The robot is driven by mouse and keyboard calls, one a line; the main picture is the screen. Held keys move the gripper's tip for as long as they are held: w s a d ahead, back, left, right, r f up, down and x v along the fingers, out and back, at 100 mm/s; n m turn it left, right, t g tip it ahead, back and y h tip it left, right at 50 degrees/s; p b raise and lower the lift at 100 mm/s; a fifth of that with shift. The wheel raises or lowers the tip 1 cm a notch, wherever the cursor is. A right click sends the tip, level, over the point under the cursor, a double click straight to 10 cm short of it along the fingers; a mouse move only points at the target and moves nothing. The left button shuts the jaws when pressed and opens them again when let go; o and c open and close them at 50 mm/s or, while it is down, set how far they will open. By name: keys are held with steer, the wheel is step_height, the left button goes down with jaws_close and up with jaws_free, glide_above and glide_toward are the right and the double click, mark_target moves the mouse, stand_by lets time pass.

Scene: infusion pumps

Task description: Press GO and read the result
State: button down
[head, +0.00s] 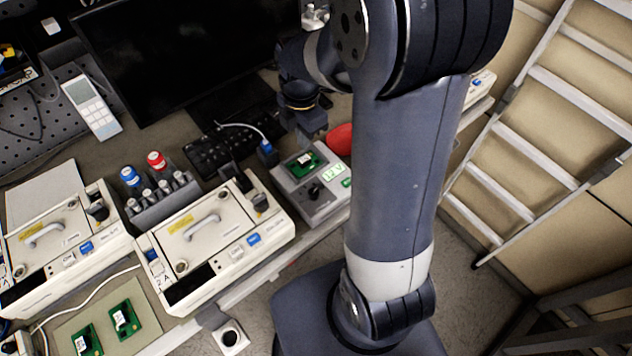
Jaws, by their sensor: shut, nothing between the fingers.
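A grey tester box (312,205) stands at the bench's front edge, left of my arm. A green circuit board (303,163) sits in its top, with a dark knob (315,190) in front. Its lit green display (332,172) shows characters too small to read surely. A small green button (347,183) is at its right edge, partly beside my arm; I cannot read a GO label. My gripper (313,133) is shut and empty, pointing down just behind the tester, apparently above it. Its fingertips are small and dark, and contact cannot be judged.
Two cream infusion pumps (205,228) (62,243) stand to the left. A rack of screwdrivers (160,197) is between them. A red round object (340,139) is behind the tester, partly hidden by my arm. Green boards (124,319) lie on a mat front left. A ladder (520,130) leans right.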

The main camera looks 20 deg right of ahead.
stand_by(0.7)
steer(key=w+a+r+m+t+y+b, duration=0.1)
steer(key=a+b, duration=0.4)
steer(key=a, duration=0.9)
steer(key=w+a+r+m+t+y+b, duration=0.1)
steer(key=a+t+y+b, duration=0.4)
steer(key=a, duration=0.9)
steer(key=shift+w+r+m+y+b, duration=0.4)
steer(key=shift+w+r+y, duration=0.1)
steer(key=shift+w, duration=0.6)
steer(key=shift+a, duration=0.1)
